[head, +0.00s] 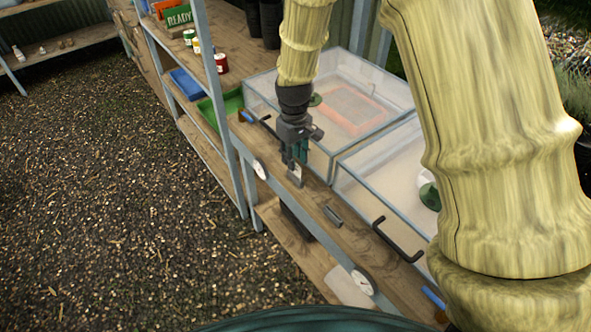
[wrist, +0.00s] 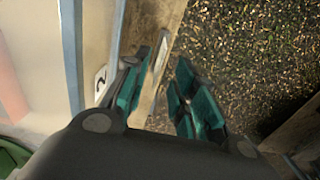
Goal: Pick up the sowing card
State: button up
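My gripper (head: 295,160) points down over the wooden front ledge of the bench in the head view. In the wrist view its teal fingers (wrist: 160,100) stand apart, with a gap between them. A small thin pale grey plate (head: 296,176), perhaps the sowing card, shows just under the fingertips in the head view. In the wrist view a thin pale edge (wrist: 159,52) lies between the fingertips, nearer the left finger. I cannot tell whether the finger touches it. No writing on it is legible.
Two clear-sided boxes (head: 345,165) with black handles (head: 398,240) stand right behind the ledge. A small grey strip (head: 332,216) lies on the ledge to the right. White dials (head: 363,281) sit on the front rail. A metal post (head: 222,100) stands at the left. The gravel floor is clear.

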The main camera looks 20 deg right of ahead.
aim_at(295, 172)
notch_tip(295, 172, down, 2)
jog(key=shift+d+f+p, duration=0.1)
jog(key=shift+d+p, duration=0.05)
jog(key=shift+p, duration=0.2)
jog(key=shift+f, duration=0.4)
jog(key=shift+c, duration=0.2)
grip_shut()
